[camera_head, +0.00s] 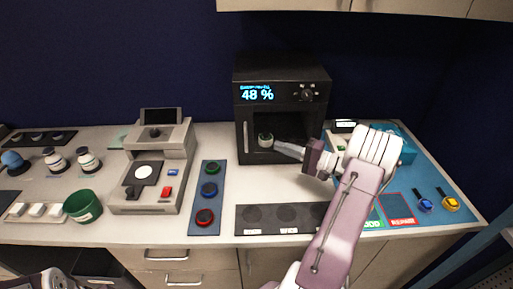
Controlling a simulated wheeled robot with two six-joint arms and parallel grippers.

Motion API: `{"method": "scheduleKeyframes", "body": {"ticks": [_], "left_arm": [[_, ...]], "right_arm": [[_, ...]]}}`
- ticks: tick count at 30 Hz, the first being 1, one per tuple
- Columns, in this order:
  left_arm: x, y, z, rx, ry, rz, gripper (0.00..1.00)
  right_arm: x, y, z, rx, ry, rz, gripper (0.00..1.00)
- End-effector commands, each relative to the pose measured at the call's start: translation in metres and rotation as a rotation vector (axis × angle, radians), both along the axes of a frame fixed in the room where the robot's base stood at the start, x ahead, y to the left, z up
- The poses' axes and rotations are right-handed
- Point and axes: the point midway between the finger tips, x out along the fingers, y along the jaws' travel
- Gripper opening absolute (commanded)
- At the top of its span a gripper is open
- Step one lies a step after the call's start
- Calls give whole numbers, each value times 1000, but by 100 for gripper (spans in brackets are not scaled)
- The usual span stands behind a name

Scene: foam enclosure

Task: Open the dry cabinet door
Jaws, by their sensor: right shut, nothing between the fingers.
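The dry cabinet (281,75) is a black box at the back of the worktop, with a blue display reading 48 % and a dark knob at its upper right. Its front has a pale vertical handle (246,136) at the left edge. A small jar (265,140) shows in the dark window area. I cannot tell whether the door stands slightly ajar. My right gripper (278,147) is shut and empty in front of the cabinet's lower middle, to the right of the handle and apart from it.
A grey instrument (150,185) and a blue panel with coloured rings (208,200) stand to the left. A dark mat (280,217) lies in front of the cabinet. A blue mat (440,180) is at the right. Wall cupboards (420,6) hang above.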

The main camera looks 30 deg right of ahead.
Motion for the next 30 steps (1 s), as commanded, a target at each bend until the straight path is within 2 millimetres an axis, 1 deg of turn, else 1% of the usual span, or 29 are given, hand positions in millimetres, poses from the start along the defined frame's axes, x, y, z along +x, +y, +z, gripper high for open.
{"method": "scheduleKeyframes", "body": {"ticks": [4, 12, 16, 21, 30], "left_arm": [[0, 0, 7, 0, 0, 0, 36], [0, 0, 19, 0, 0, 0, 36], [0, 0, 23, 0, 0, 0, 36], [0, 0, 24, 0, 0, 0, 36], [0, 0, 23, 0, 0, 0, 36]], "right_arm": [[15, 10, 3, 1, -1, 6, 0], [62, 35, 3, 2, 1, 7, 0], [78, 43, 3, 1, 0, 5, 0], [87, 47, 1, 0, 1, 3, 0], [87, 47, 1, 1, 0, 2, 0]]}}
